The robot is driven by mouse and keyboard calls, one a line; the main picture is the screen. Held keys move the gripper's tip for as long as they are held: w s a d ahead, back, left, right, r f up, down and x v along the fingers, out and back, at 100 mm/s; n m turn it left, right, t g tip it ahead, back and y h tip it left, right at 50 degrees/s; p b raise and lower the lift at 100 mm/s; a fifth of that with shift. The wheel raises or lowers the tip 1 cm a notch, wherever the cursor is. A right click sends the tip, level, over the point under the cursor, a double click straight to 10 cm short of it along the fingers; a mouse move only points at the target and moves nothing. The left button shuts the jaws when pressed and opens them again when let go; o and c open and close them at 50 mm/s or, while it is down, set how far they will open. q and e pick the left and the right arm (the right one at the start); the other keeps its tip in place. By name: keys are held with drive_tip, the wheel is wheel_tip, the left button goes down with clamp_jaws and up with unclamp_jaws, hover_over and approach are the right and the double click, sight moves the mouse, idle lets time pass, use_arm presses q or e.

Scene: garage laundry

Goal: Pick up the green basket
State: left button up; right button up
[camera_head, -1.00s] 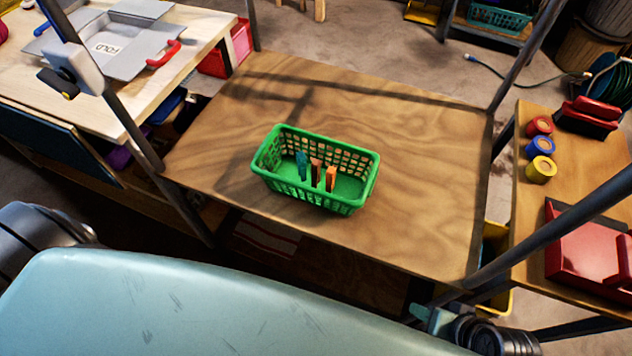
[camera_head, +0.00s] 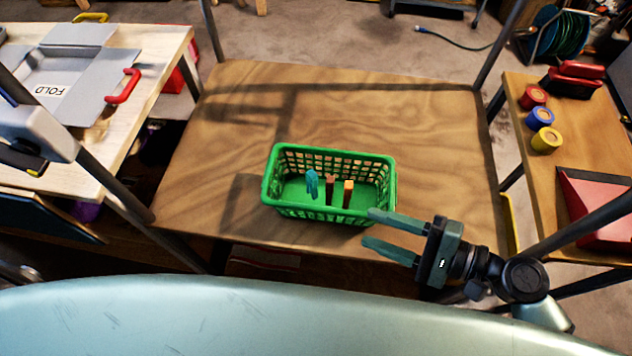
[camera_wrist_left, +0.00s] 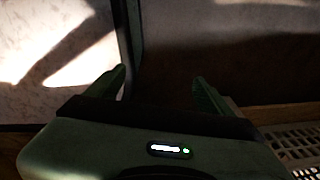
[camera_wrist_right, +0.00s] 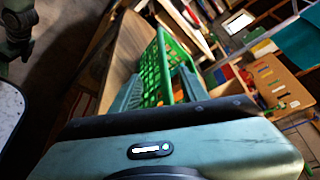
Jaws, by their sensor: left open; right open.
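The green basket (camera_head: 290,212) stands upright on the wooden table, with a few small clothespin-like pieces inside, one teal, one brown and one orange. It also shows in the right wrist view (camera_wrist_right: 152,72), beyond and between the fingers. My right gripper (camera_head: 374,231) is open, its fingers pointing left at the basket's near right corner. In the head view the upper fingertip overlaps that corner; I cannot tell whether it touches. My left gripper (camera_wrist_left: 160,85) is open and empty in the left wrist view, in a dark area away from the basket. It is out of the head view.
The wooden table (camera_head: 400,130) is clear around the basket. Dark metal posts rise at its corners. A pale table with a grey folding board (camera_head: 85,70) is at left. A side table at right holds several coloured rolls (camera_head: 540,116) and a red dustpan (camera_head: 598,205).

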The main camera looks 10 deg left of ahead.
sight(337, 212)
drive_tip(key=x, duration=0.1)
drive_tip(key=p+x, duration=0.1)
drive_tip(key=x, duration=0.1)
drive_tip(key=shift+w+d, duration=0.15)
drive_tip(key=shift+w, duration=0.15)
drive_tip(key=x, duration=0.3)
drive_tip(key=shift+f, duration=0.2)
clamp_jaws()
use_arm(q)
drive_tip(key=d, duration=0.1)
drive_tip(key=d+r, duration=0.1)
drive_tip(key=d, duration=0.1)
drive_tip(key=shift+s+r, duration=0.3)
drive_tip(key=shift+a, duration=0.2)
